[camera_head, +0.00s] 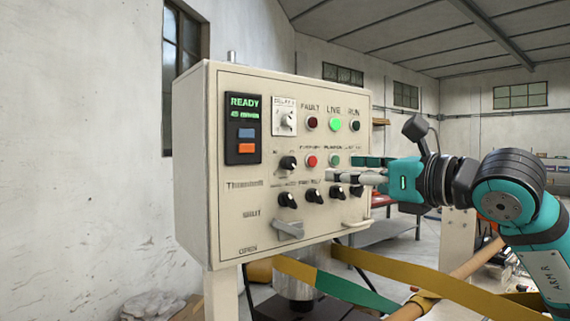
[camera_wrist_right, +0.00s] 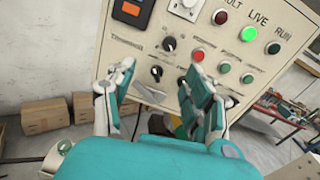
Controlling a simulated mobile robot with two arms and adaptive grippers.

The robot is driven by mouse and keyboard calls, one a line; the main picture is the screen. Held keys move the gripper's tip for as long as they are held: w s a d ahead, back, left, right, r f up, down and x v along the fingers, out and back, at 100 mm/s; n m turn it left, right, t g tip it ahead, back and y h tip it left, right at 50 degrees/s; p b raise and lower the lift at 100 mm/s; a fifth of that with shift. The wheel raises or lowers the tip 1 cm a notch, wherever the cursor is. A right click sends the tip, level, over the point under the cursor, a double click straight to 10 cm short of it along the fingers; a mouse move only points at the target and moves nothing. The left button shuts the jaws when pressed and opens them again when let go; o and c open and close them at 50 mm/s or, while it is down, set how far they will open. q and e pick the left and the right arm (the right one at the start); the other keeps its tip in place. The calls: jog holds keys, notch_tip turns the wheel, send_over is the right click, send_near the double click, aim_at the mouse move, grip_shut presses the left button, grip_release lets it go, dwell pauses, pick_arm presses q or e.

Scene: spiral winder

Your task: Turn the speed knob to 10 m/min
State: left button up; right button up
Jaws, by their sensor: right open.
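The control panel (camera_head: 205,170) is a cream box with several black knobs. A single black knob (camera_head: 288,163) sits mid-panel, left of a red button. A row of black knobs (camera_head: 312,196) runs below it. A white dial (camera_head: 284,122) is at the top. The labels are too blurred to tell which is the speed knob. My right gripper (camera_head: 330,176) is in front of the panel's right half, above the lower knob row. In the wrist view my right gripper (camera_wrist_right: 159,68) has its fingers apart, with nothing held between them. My left gripper is out of view.
A dark display (camera_head: 244,128) reads READY in green, with smaller text beneath. The LIVE lamp (camera_head: 335,124) glows green. A grey lever (camera_head: 289,229) juts from the panel's bottom. A yellow-green band (camera_head: 340,288) crosses below. Cardboard boxes (camera_wrist_right: 45,115) stand by the wall.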

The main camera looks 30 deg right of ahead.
jog(key=d+h, duration=0.1)
jog(key=p, duration=0.9)
send_near(292, 163)
jog(key=w, duration=0.5)
jog(key=w+a, duration=0.1)
jog(key=w, duration=0.2)
jog(key=shift+w+r, duration=0.1)
jog(key=shift+w, duration=0.65)
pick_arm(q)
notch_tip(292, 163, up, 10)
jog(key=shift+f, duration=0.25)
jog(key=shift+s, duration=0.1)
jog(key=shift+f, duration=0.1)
pick_arm(e)
grip_shut()
